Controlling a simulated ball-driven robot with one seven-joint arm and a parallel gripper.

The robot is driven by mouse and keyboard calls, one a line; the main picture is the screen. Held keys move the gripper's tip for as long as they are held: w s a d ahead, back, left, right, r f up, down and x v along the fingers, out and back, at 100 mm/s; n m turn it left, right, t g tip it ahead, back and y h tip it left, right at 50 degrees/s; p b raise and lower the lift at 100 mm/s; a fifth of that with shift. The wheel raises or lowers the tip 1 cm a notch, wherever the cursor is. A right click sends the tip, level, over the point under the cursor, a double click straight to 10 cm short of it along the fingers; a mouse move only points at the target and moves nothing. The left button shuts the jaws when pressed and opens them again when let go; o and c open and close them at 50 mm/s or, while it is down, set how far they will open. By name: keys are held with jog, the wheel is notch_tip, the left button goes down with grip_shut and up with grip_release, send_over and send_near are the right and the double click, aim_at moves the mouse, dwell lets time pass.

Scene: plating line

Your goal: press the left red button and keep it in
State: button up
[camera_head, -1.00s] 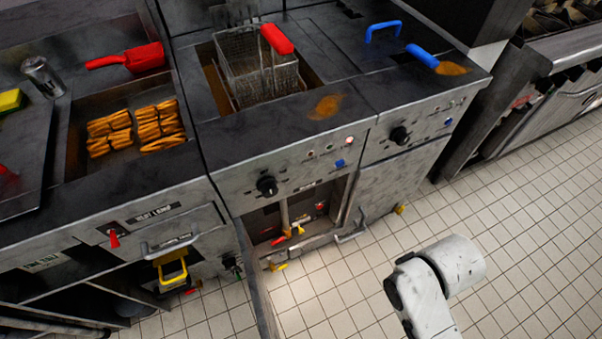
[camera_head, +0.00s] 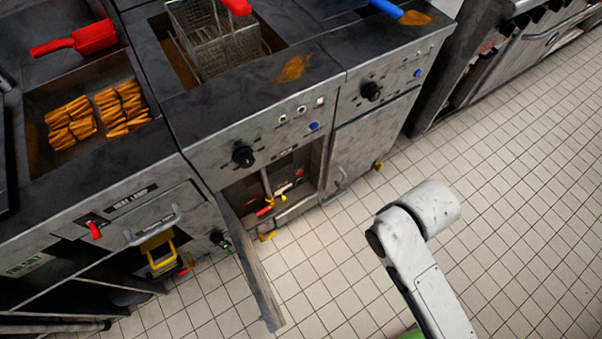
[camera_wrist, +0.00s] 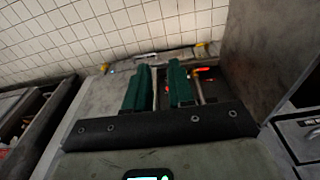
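The fryer's control panel (camera_head: 265,140) shows in the head view, with a row of small round buttons or lamps above a blue button (camera_head: 313,126). The leftmost of the row (camera_head: 283,118) looks reddish with a pale rim, and the right one (camera_head: 320,100) also looks red. They are too small to tell whether either is pressed in. In the wrist view my gripper (camera_wrist: 159,68) has two green fingers, parted with nothing held between them. No red button can be made out at its tips. The gripper is not visible in the head view.
A black knob (camera_head: 243,156) sits left of the buttons. Below, an open cabinet holds red and yellow valve handles (camera_head: 265,210), and its door (camera_head: 255,270) swings out over the floor. A wire basket (camera_head: 215,45) stands in the fryer. Tiled floor (camera_head: 520,200) on the right is clear.

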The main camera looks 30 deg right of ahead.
grip_shut()
dwell(1.4)
